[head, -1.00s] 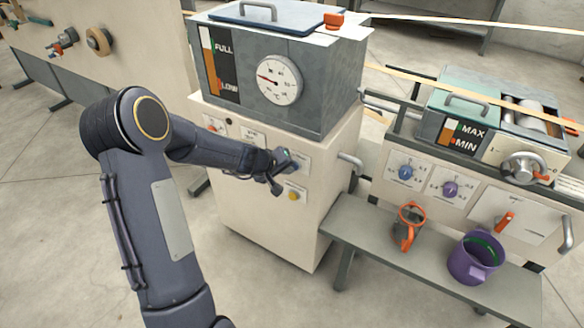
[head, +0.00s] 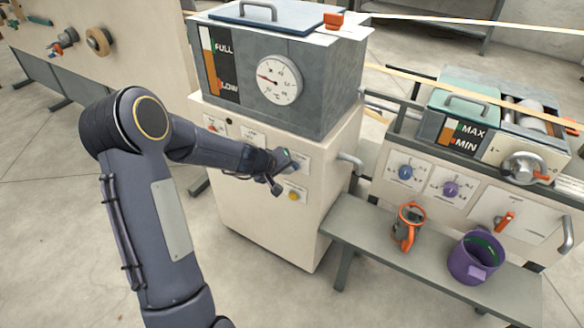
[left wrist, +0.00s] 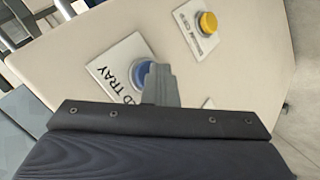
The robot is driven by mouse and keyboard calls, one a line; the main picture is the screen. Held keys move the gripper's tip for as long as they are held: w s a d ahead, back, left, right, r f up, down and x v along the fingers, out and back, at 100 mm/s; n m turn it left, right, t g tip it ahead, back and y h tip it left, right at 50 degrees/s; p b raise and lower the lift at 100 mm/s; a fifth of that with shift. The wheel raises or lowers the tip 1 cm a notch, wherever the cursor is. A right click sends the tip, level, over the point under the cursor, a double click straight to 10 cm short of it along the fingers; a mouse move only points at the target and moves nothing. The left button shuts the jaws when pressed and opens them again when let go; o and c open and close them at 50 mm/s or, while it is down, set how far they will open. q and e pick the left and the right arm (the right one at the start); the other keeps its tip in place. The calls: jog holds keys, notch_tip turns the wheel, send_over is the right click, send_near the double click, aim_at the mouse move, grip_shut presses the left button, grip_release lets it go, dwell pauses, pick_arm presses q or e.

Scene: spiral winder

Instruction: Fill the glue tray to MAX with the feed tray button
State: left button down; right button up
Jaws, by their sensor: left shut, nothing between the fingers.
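The blue feed tray button (left wrist: 141,72) sits on a white label plate, partly readable as "TRAY", in the left wrist view. My left gripper (left wrist: 160,84) is shut and empty. Its fingertips overlap the button's right side; I cannot tell whether they touch or press it. In the head view my left gripper (head: 280,172) is at the front panel of the cream cabinet and hides the button. The glue tray (head: 431,126) is on the right-hand machine, with a MAX/MIN gauge (head: 452,134) on its front. The exact level is too small to read. My right gripper is not in view.
A yellow button (head: 293,196) is below my gripper; it also shows in the left wrist view (left wrist: 208,22). A grey tank (head: 325,90) with a dial sits above.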

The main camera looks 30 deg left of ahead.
pick_arm(q)
jog(key=shift+s+b, duration=0.55)
jog(key=shift+s, duration=0.25)
jog(key=s+b, duration=0.2)
jog(key=s, duration=0.1)
jog(key=s+b, duration=0.1)
jog(key=s, duration=0.1)
jog(key=shift+a, duration=0.25)
dwell(2.9)
